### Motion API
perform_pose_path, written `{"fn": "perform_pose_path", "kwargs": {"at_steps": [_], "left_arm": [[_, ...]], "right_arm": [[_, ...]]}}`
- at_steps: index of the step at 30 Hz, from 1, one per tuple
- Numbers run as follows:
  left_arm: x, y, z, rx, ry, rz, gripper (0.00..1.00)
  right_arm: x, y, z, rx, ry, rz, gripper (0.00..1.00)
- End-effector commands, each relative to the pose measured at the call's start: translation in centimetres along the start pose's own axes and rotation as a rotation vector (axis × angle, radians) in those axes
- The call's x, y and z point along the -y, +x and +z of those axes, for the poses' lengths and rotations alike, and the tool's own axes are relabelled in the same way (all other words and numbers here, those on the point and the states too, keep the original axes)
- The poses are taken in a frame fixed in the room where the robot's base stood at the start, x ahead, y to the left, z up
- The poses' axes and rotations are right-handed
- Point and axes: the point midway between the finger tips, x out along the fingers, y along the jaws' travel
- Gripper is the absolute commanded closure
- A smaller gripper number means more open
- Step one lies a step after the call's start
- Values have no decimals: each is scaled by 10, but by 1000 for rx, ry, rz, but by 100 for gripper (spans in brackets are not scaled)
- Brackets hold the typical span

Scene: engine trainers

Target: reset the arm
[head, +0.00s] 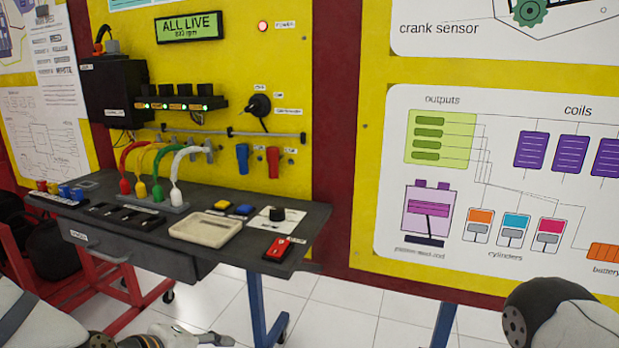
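My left arm (35,322) comes in at the bottom left corner, pale grey and white. Its wrist and what looks like part of my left gripper (214,340) show at the bottom edge, below and in front of the bench. The fingertips are cut off, so I cannot tell whether it is open or shut. My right arm (565,318) shows at the bottom right corner as a dark joint and a white link. My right gripper is outside the picture.
A dark bench (150,240) holds colored leads (157,175), a cream tray (206,230), a black knob (277,214) and a red device (278,248). A yellow panel behind has a display reading "ALL LIVE" (189,27). A red frame (105,290) stands left. White floor (350,305) is clear at right.

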Motion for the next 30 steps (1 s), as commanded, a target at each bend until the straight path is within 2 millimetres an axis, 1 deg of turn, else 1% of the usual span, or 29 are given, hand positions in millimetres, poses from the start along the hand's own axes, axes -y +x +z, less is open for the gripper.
{"fn": "perform_pose_path", "kwargs": {"at_steps": [1,2,3,5,6,8,9,12,15,18,30], "left_arm": [[46,6,18,29,79,-103,68],[74,8,28,49,131,-165,68],[112,6,41,81,205,-246,68],[169,-2,60,139,316,-366,68],[205,-12,73,185,393,-443,68],[256,-33,89,263,507,-550,68],[285,-49,98,317,581,-614,68],[342,-90,114,448,738,-736,68],[372,-119,122,544,842,-803,68],[384,-132,125,585,886,-829,68],[384,-132,125,587,887,-830,68]], "right_arm": [[0,-2,-1,-5,0,0,100],[0,-2,-1,-6,0,0,100],[0,-3,-2,-8,0,0,100],[0,-4,-3,-12,0,0,100],[0,-4,-3,-14,0,-1,100],[0,-6,-4,-17,0,-1,100],[0,-6,-4,-19,0,-1,100],[0,-8,-5,-23,0,-1,100],[0,-8,-5,-25,0,-1,100],[0,-8,-5,-26,0,-1,100],[0,-8,-5,-25,0,-1,100]]}}
